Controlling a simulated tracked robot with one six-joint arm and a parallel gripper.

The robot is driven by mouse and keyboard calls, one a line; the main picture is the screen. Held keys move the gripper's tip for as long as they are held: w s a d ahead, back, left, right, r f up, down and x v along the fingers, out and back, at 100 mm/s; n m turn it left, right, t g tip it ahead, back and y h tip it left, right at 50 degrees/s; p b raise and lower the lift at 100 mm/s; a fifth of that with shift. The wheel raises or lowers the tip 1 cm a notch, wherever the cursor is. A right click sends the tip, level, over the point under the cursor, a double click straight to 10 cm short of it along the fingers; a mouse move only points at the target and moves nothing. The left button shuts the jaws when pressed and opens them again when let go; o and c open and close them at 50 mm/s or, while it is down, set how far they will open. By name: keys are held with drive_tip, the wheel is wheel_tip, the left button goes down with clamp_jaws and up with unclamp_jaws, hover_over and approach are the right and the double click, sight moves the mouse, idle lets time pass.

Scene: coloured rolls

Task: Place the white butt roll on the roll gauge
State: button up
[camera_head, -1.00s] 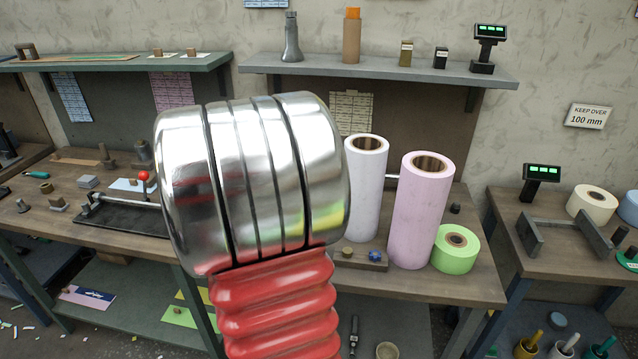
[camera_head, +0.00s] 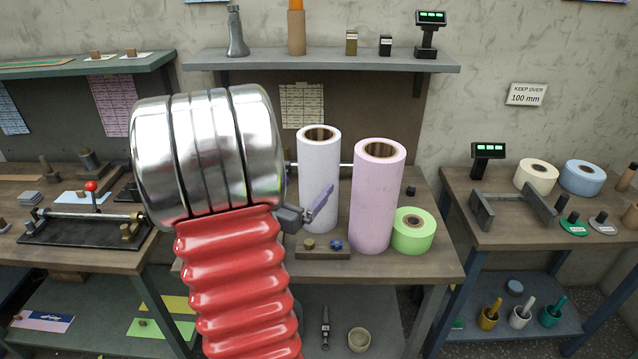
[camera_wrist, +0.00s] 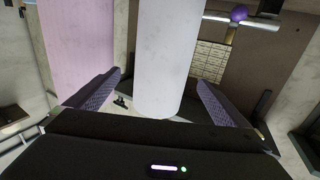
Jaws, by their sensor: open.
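The white roll (camera_head: 318,170), tall with a brown core, stands upright on the middle bench. In the wrist view, the white roll (camera_wrist: 166,55) lies between the two fingers of my gripper (camera_wrist: 160,80), with space on both sides. My gripper is open. In the head view, one purple finger of my gripper (camera_head: 322,202) shows in front of the white roll's lower part; my arm hides the other. A grey cradle with two upright end plates (camera_head: 482,212), apparently the roll gauge, stands empty on the right bench below a green-lit display (camera_head: 488,152).
A tall pink roll (camera_head: 374,205) stands close right of the white one, with a short green roll (camera_head: 413,232) beside it. A small block (camera_head: 322,250) lies in front. Cream (camera_head: 536,177) and blue (camera_head: 582,178) short rolls are behind the cradle. A gap separates the benches.

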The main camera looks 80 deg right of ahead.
sight(310, 176)
drive_tip(key=x, duration=0.5)
drive_tip(key=shift+d, duration=0.1)
drive_tip(key=x, duration=0.5)
drive_tip(key=shift+w+f, duration=0.15)
drive_tip(key=shift+f, duration=0.1)
drive_tip(key=shift+c, duration=0.3)
drive_tip(key=c, duration=1.7)
drive_tip(key=shift+r, duration=0.15)
drive_tip(key=shift+c, duration=0.3)
